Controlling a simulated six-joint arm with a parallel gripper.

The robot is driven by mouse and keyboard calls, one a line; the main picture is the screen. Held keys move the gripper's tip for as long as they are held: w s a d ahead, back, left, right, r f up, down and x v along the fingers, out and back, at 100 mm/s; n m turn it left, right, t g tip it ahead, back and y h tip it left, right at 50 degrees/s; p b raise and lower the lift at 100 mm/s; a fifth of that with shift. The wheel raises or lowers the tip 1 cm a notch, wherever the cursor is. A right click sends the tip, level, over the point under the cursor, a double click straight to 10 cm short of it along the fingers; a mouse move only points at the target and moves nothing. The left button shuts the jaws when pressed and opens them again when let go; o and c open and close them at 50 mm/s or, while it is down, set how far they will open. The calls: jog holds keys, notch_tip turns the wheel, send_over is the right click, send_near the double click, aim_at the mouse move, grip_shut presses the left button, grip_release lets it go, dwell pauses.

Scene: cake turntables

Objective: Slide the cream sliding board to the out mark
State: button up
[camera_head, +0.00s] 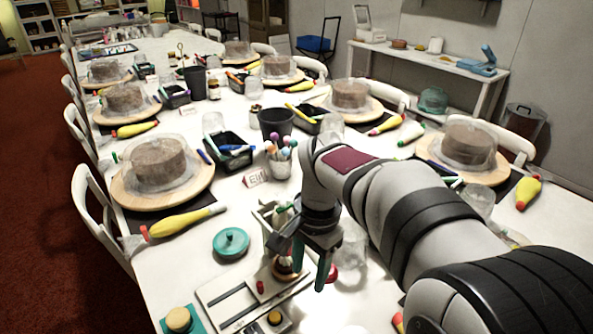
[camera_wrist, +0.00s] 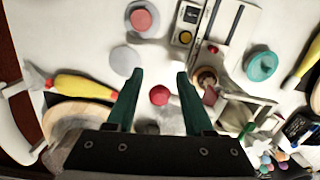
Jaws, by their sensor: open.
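A pale cream board with dark slots (camera_head: 231,303) lies flat at the front of the table, and a small red knob (camera_head: 260,287) stands on it. It also shows at the top of the wrist view (camera_wrist: 228,22), with the red knob (camera_wrist: 213,49) near its lower end. No out mark can be read in either view. My gripper (camera_head: 310,277) points down above the table, to the right of the board. In the wrist view its green fingers (camera_wrist: 160,78) are spread and empty, apart from the board.
A small box with a yellow button (camera_head: 274,317) sits beside the board. A teal lid (camera_head: 231,243) lies behind it. A red round piece (camera_wrist: 159,95) shows between the fingers in the wrist view. Cakes on wooden turntables (camera_head: 128,188) and black trays crowd the table.

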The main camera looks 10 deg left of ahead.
jog(key=m, duration=0.1)
send_over(260, 283)
notch_tip(260, 283, down, 9)
jog(key=shift+h, duration=0.4)
notch_tip(260, 283, down, 9)
jog(key=shift+f, duration=0.3)
jog(key=shift+c, duration=0.7)
grip_shut()
jog(key=shift+s+a, duration=4.25)
jog(key=shift+a, duration=0.05)
jog(key=shift+o, duration=0.7)
grip_release()
